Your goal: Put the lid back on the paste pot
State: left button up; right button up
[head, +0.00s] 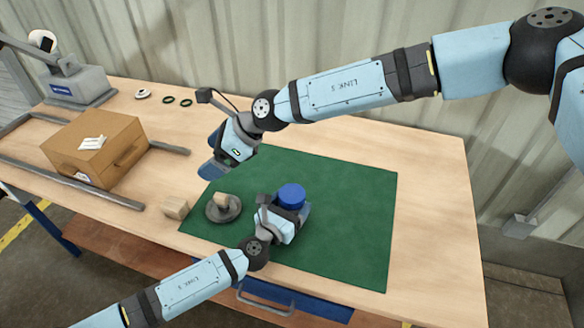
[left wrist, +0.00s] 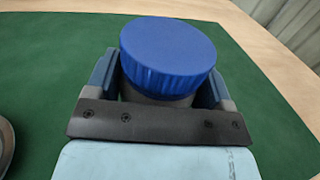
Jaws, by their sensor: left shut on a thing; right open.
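A blue round lid (head: 291,194) sits on top of a dark grey pot (left wrist: 158,96) over the green mat. Most of the pot is hidden by the lid and the fingers. My right gripper (head: 213,156) is open and empty, in the air left of the pot near the mat's left edge.
A dark round dish (head: 231,214) with a wooden piece (head: 221,200) in it stands left of the pot. A small wooden block (head: 175,207) lies beside the mat (head: 350,230). A cardboard box (head: 95,150) stands at the left. The mat's right side is clear.

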jog(key=d+f+n+h, duration=0.35)
jog(key=d+n, duration=0.25)
jog(key=n, duration=0.2)
jog(key=n+h, duration=0.6)
jog(key=h, duration=0.1)
send_over(292, 193)
notch_tip(292, 193, down, 2)
jog(key=shift+f+y, duration=0.25)
jog(key=shift+f, duration=4)
